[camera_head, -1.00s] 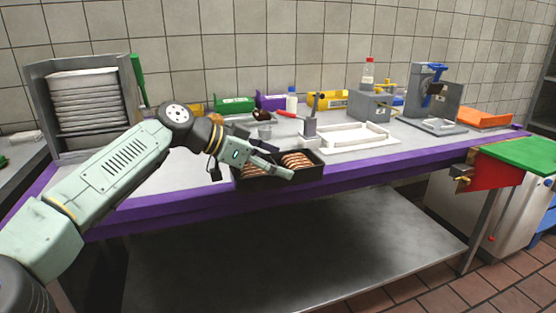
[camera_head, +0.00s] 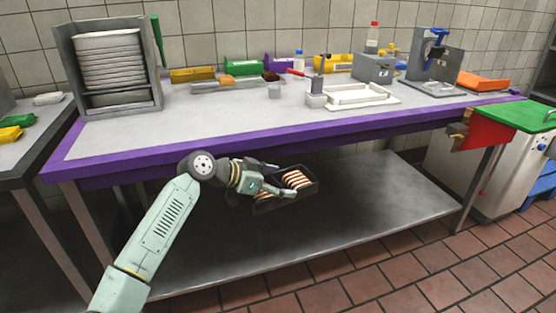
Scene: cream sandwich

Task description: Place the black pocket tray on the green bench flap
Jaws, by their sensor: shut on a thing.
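The black pocket tray (camera_head: 313,188) holds several striped, cream-and-brown sandwich pieces. My gripper (camera_head: 275,180) is shut on the tray's left part and holds it in the air, in front of the bench and below its purple edge. The tray looks slightly tilted in the picture. The fingers partly cover the tray's left end. The green bench flap (camera_head: 520,114) is at the far right end of the bench, level and bare, with a red bracket (camera_head: 486,131) under it. The tray is well to the left of the flap and apart from it.
The bench (camera_head: 220,125) has a purple front edge and a clear front strip. A white tray (camera_head: 360,96), a grey press (camera_head: 432,75) and an orange tray (camera_head: 484,81) stand towards its right. A lower shelf (camera_head: 350,225) lies beneath. Tiled floor is open at front right.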

